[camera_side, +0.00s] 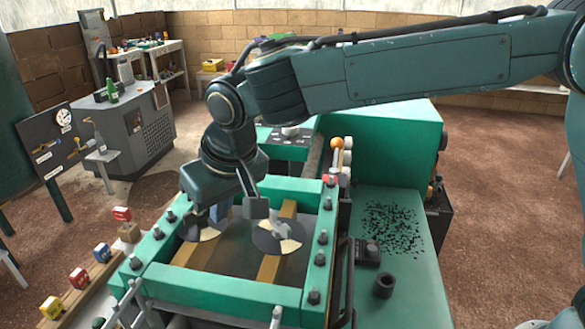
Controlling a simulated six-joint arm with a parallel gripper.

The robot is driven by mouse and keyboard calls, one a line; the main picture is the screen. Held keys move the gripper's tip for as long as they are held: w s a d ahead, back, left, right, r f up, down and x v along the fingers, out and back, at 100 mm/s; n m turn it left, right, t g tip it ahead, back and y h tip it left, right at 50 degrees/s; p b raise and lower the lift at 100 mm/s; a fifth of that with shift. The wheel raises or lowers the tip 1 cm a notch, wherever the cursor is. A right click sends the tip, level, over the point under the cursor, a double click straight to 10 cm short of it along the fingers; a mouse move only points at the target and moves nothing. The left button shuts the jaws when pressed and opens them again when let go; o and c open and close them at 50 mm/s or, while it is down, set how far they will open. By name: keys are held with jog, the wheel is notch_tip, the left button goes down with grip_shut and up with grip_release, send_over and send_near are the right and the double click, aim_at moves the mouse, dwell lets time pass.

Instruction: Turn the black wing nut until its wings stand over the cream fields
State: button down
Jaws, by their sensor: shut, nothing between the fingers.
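My gripper (226,212) hangs low over the green-framed bed, reaching down from the upper right. It is shut and holds nothing. Two round dark discs with cream fields lie on the bed: the left disc (207,234) is partly hidden under my gripper, and the right disc (283,240) lies just to the right of it, more open to view. Small grey shapes show at the right disc's middle. I cannot make out the black wing nut or the direction of its wings; my gripper may hide it.
The green frame (225,288) with several dark bolts surrounds the discs. A green side table (405,285) with black specks and a dark cup (384,285) stands at right. Small coloured blocks (79,278) sit on a ledge at left. A grey cabinet (135,125) stands behind.

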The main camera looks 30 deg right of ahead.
jog(key=shift+w+a, duration=0.1)
jog(key=shift+w, duration=0.4)
jog(key=shift+w+d+n+y, duration=0.15)
jog(key=shift+w+n+y, duration=0.1)
jog(key=shift+n, duration=0.45)
jog(key=shift+w+d+n+y, duration=0.15)
jog(key=shift+n+y, duration=0.1)
jog(key=shift+n, duration=0.45)
jog(key=w+n+g, duration=0.1)
jog(key=n, duration=0.2)
jog(key=w+n+g+y, duration=0.1)
jog(key=n, duration=0.2)
jog(key=w+n+g+y, duration=0.1)
jog(key=n, duration=0.2)
jog(key=shift+d+n, duration=0.1)
jog(key=shift+n, duration=0.3)
jog(key=shift+w, duration=0.2)
dwell(1.0)
